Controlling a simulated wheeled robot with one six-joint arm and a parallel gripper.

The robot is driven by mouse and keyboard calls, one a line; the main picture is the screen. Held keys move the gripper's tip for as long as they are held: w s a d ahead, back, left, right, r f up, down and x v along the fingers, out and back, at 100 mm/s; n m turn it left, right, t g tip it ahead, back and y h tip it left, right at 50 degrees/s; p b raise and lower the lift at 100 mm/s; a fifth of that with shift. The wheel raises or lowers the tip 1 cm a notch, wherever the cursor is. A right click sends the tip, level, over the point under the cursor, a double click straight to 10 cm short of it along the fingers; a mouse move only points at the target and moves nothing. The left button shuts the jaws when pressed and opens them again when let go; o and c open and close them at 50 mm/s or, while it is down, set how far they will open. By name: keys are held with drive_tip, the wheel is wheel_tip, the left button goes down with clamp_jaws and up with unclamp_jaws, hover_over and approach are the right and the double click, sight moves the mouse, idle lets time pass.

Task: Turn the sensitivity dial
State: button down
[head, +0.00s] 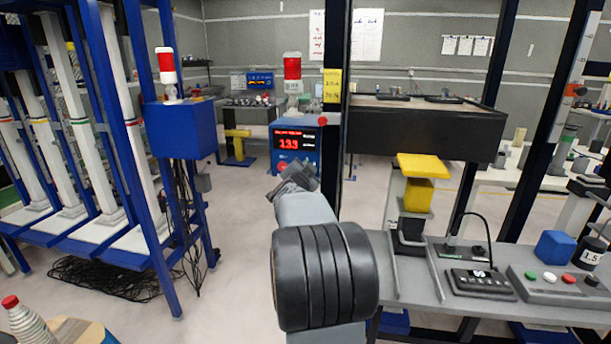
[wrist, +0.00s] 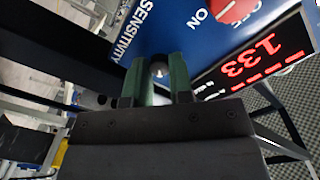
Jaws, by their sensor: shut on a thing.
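A blue control box (head: 313,158) with a lit red display reading 133 (head: 289,141) stands beyond my arm in the head view. In the wrist view its blue panel (wrist: 183,22) carries the word SENSITIVITY and a red ON/OFF knob (wrist: 238,12). My gripper (wrist: 159,72), with green fingers, is at the panel's edge near the SENSITIVITY label. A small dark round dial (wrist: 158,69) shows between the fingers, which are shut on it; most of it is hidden. In the head view my gripper (head: 295,180) is just in front of the box and hides part of its lower front.
A blue rack with white columns (head: 75,130) stands on the left. A dark post (head: 333,100) rises close to the box's right. A grey bench (head: 450,285) with a keypad and buttons is at right. Floor (head: 235,230) left of my arm is clear.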

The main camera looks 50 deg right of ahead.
drive_tip(key=shift+m, duration=0.5)
drive_tip(key=shift+b, duration=0.3)
drive_tip(key=c, duration=1)
unclamp_jaws()
drive_tip(key=shift+p+v, duration=0.9)
drive_tip(key=shift+v, duration=6)
drive_tip(key=shift+r, duration=0.1)
